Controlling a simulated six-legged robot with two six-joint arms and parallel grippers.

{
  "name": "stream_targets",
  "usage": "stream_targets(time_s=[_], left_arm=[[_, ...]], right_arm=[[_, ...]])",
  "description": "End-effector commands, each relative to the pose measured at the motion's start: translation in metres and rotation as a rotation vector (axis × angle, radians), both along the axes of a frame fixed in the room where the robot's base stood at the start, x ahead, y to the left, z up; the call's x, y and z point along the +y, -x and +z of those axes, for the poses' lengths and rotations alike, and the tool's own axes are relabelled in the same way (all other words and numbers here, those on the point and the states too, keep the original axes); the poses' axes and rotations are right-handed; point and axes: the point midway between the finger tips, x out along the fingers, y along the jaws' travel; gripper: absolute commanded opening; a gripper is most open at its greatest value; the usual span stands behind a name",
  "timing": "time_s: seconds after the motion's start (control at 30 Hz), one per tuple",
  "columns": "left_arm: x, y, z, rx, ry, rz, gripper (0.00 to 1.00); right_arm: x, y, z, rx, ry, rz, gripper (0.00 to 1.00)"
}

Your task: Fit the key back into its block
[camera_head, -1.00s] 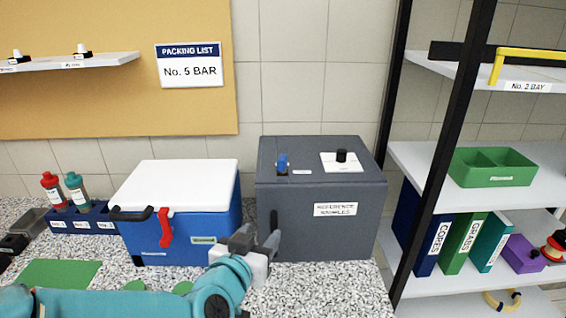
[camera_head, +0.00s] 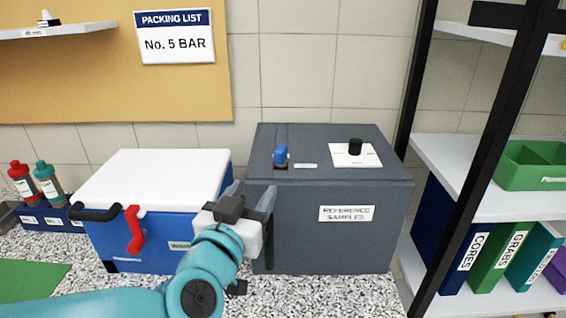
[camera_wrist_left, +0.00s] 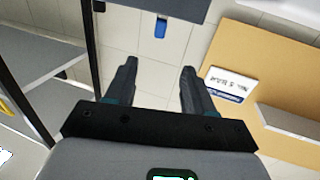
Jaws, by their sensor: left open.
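A small blue upright piece (camera_head: 281,155), perhaps the key, stands on top of the grey box (camera_head: 365,250) labelled REFERENCE SAMPLES, near its left side. Its seat is too small to make out. A black knob (camera_head: 355,146) stands on a white plate (camera_head: 367,157) on the same lid. My left gripper (camera_head: 251,192) is open and empty, in front of the grey box's left edge and lower than the blue piece. In the left wrist view, the blue piece (camera_wrist_left: 160,27) shows beyond my open fingers (camera_wrist_left: 159,68), apart from them. My right gripper is not in view.
A blue cooler (camera_head: 150,235) with a white lid and red latch stands left of the grey box. Bottles (camera_head: 47,180) stand in a rack at far left. A shelf unit (camera_head: 465,160) with binders stands at right. The space above the grey box is clear.

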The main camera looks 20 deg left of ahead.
Motion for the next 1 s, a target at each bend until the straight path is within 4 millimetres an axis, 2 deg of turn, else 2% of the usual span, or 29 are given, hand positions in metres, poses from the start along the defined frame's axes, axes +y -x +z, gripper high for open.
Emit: stream_targets(time_s=[0.07,0.17,0.5,0.77,1.0], left_arm=[[0.0,-0.003,-0.001,0.0,0.0,0.0,0.53],[0.001,-0.017,-0.001,0.002,0.0,0.002,0.53],[0.001,-0.089,0.001,0.001,0.0,0.0,0.53],[0.002,-0.114,0.001,0.002,0.0,0.0,0.53],[0.004,-0.152,0.002,0.002,0.0,0.0,0.53]], right_arm=[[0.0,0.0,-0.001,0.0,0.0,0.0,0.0],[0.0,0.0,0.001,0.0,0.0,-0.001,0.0],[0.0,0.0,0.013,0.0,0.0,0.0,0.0],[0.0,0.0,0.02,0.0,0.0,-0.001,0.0],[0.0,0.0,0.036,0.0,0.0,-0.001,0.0]])
